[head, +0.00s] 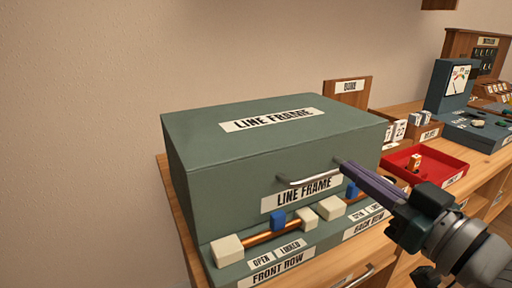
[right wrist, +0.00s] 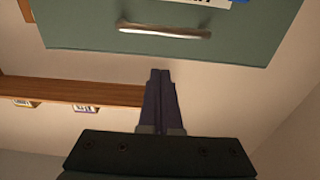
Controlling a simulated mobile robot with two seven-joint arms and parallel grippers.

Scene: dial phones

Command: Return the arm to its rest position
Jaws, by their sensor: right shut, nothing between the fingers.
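My right gripper (head: 346,165) comes in from the right in the head view. Its two dark purple fingers are together, with nothing between them, and the tips are close to the right end of the silver handle on the green line frame box (head: 230,175). In the right wrist view the shut fingers (right wrist: 160,76) point toward the box (right wrist: 90,30), below its handle (right wrist: 165,31) in the picture, with a visible gap to the handle. My left gripper is not in view.
In front of the box are copper rods with cream blocks (head: 228,249) and blue sliders (head: 278,220). A red tray (head: 445,170) holding a small piece stands to the right. A blue-grey device with a dial (head: 452,85) stands farther back. The wooden counter (head: 168,190) carries everything.

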